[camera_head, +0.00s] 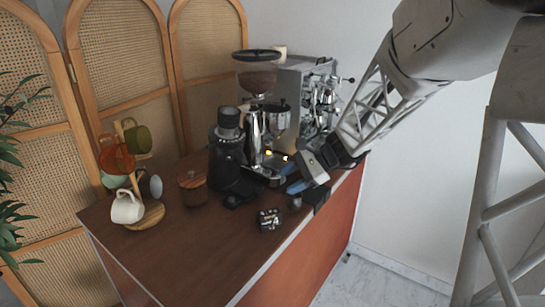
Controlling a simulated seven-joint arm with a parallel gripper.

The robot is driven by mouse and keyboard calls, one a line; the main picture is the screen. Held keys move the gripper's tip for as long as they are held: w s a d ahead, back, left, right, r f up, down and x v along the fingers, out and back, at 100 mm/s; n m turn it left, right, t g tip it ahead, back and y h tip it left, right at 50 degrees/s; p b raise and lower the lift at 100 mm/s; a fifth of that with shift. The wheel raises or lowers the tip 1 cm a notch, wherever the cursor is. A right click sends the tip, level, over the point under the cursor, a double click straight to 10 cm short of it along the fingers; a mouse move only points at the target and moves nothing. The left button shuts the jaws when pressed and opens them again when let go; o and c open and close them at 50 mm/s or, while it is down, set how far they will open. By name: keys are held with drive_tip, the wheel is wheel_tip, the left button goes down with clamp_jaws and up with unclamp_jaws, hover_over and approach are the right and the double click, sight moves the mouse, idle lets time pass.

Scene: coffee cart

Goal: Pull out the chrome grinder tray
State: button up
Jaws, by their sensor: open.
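A tall grinder (257,82) with a dark round hopper stands near the back of the wooden cart, beside the espresso machine. What looks like its chrome tray (266,172) shows low at the grinder's foot as a small shiny area, partly hidden by my gripper. My gripper (290,178) reaches in from the right, low over the counter, with its blue-tipped fingers apart and nothing seen between them. The fingertips are at the near right side of the tray. I cannot tell whether they touch it.
A chrome espresso machine (316,99) stands behind my gripper. A black grinder (227,157) stands to the left. A wooden canister (193,189), a mug tree with a white mug (127,207) and a small metal item (270,220) are on the cart (185,236). The front left counter is clear.

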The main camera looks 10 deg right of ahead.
sight(279, 162)
drive_tip(key=w+d+f+m+t+y, duration=0.1)
drive_tip(key=w+d+m, duration=0.1)
drive_tip(key=w, duration=0.2)
drive_tip(key=w+d+f+m+t+y, duration=0.1)
drive_tip(key=w+d+f, duration=0.1)
drive_tip(key=w, duration=0.2)
drive_tip(key=w+d+f+m+t+y, duration=0.1)
drive_tip(key=w+d+f+m, duration=0.1)
drive_tip(key=w, duration=0.3)
drive_tip(key=shift+f+m, duration=0.2)
drive_tip(key=shift+m, duration=0.1)
drive_tip(key=w+d+f+m+t, duration=0.1)
drive_tip(key=w+d+f, duration=0.1)
drive_tip(key=w, duration=0.1)
drive_tip(key=w+d+f+m+t, duration=0.2)
drive_tip(key=w+d, duration=0.1)
drive_tip(key=w+d+f+m+t+y, duration=0.1)
drive_tip(key=w+d+f+m+t, duration=0.1)
drive_tip(key=w, duration=0.1)
drive_tip(key=shift+w+d+f, duration=0.15)
drive_tip(key=shift+d+f, duration=0.2)
drive_tip(key=shift+d, duration=0.05)
drive_tip(key=shift+a, duration=0.1)
drive_tip(key=shift+x, duration=3.85)
drive_tip(key=shift+r, duration=0.1)
clamp_jaws()
